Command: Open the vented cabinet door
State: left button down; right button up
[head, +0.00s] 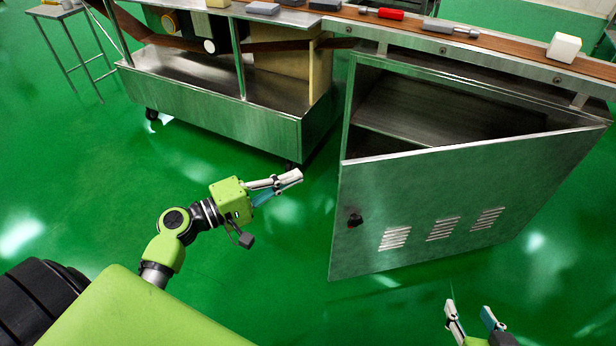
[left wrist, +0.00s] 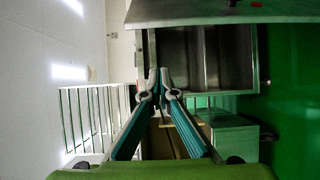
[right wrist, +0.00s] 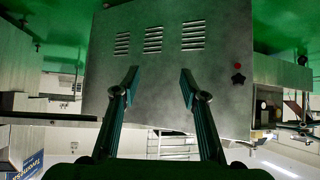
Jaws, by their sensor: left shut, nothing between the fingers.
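The vented cabinet door (head: 440,205) is a grey metal panel with louvre slots, standing well open, its free edge at the left. A dark knob (head: 355,220) sits near that edge; it also shows in the right wrist view (right wrist: 237,79). The cabinet's inside (head: 425,105) shows above the door, and in the left wrist view (left wrist: 205,60). My left gripper (head: 298,177) is shut and empty, left of the door's free edge and apart from it. My right gripper (head: 468,307) is open and empty in front of the door's outer face; its fingers frame the panel in the right wrist view (right wrist: 159,73).
A conveyor belt (head: 505,42) carrying a white block (head: 563,47) and a red item (head: 390,14) runs above the cabinet. A metal machine base (head: 220,115) on wheels stands left of the cabinet. The green floor (head: 110,190) is clear to the left.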

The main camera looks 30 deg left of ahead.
pick_arm(q)
jog(key=w+d, duration=0.4)
jog(key=d, duration=0.3)
jog(key=shift+d, duration=0.2)
jog(key=shift+w, duration=0.1)
